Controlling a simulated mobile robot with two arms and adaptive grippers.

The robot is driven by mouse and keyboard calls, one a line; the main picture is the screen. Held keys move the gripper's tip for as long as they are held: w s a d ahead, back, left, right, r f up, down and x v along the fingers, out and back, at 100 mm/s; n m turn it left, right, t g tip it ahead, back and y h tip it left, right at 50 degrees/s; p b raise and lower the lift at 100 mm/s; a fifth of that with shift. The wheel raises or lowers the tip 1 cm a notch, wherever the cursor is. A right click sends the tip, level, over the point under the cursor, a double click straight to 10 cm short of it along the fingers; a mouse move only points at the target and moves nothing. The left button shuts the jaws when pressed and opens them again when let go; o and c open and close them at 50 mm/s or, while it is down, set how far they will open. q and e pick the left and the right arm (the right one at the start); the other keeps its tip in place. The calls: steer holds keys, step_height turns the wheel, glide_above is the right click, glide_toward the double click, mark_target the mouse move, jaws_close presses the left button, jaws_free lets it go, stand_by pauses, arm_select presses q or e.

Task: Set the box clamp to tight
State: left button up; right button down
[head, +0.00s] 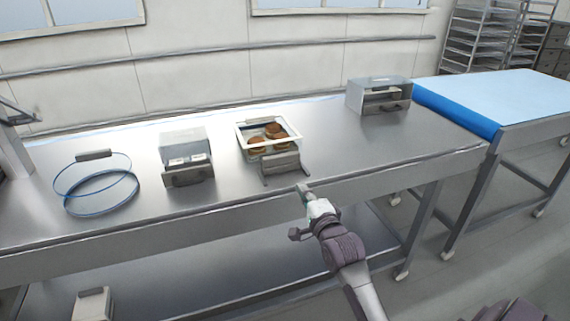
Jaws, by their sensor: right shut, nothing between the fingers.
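My right gripper (302,188) is shut and empty. It is at the table's front edge, just in front and slightly right of the grey handle, apart from it as far as I can tell. My left gripper is not in view.
A clear-topped case (186,143) and a blue wire hoop (93,198) are on the left of the steel table (330,140). Another clear-topped case (369,88) is at the back right. A blue-covered table (500,95) stands right.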

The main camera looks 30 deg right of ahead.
mark_target(283, 157)
steer(key=p+x, duration=0.2)
steer(key=x, duration=1)
steer(key=shift+d, duration=0.1)
steer(key=shift+x, duration=0.8)
steer(key=shift+w+d+f, duration=0.1)
steer(key=shift+w+f, duration=0.05)
steer(key=shift+w, duration=0.1)
steer(key=b+x, duration=0.3)
steer(key=x, duration=0.2)
steer(key=shift+f+b, duration=0.1)
steer(key=shift+b, duration=0.3)
steer(key=shift+r, duration=0.5)
